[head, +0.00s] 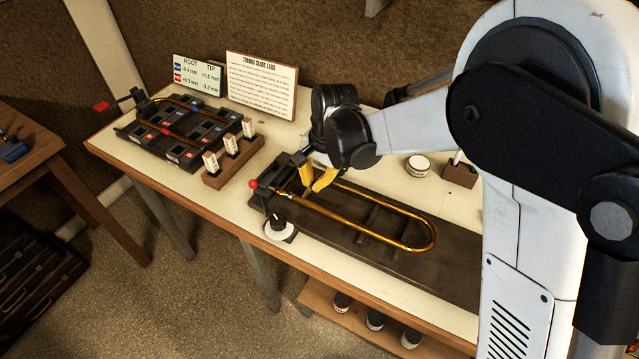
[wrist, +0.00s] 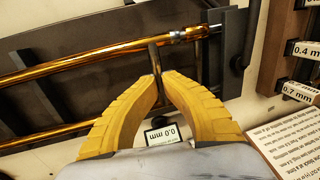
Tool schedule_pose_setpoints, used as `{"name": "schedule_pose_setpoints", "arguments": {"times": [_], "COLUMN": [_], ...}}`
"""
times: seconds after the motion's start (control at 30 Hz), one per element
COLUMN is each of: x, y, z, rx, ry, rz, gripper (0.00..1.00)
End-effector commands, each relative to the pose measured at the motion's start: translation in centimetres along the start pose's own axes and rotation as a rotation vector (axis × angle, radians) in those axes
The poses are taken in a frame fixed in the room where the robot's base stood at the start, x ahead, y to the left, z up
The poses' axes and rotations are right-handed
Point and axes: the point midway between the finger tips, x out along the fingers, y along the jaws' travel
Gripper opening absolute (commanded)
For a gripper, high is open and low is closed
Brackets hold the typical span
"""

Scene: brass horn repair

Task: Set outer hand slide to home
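The outer hand slide (head: 400,212) is a long brass U lying on a dark bed on the bench, its bow toward the right in the head view. Its brass tubes also cross the wrist view (wrist: 90,60). A thin cross brace (wrist: 153,55) joins the slide near its silver-ended tube. My gripper (wrist: 162,76) has its two yellow fingers drawn together around this brace, their tips just under the upper tube. The head view shows my gripper (head: 316,181) at the slide's left end; my wrist hides part of that end. A label reading 0.0 mm (wrist: 161,134) shows between the fingers.
A red ball (head: 252,184) and a black-and-white dial (head: 279,225) stand at the bed's left end. A wooden block (head: 234,164) with white-tagged pieces and a second slide fixture (head: 165,129) lie farther left. Signboards (head: 262,84) stand behind. A round tin (head: 418,166) sits behind the bed.

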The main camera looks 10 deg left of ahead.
Motion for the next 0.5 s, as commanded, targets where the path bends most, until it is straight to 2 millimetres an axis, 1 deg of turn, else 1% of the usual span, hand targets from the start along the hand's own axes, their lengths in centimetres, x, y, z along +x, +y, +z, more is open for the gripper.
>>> {"name": "schedule_pose_setpoints", "arguments": {"times": [0.17,0.3,0.5], "x": [0.11,0.09,0.04], "y": [-0.23,-0.24,-0.16], "z": [0.08,0.08,0.03], "rx": [-0.001,-0.001,-0.001], "ry": [-0.001,-0.001,0.000], "rz": [-0.005,-0.005,-0.004], "gripper": [0.00,0.35,0.35]}}
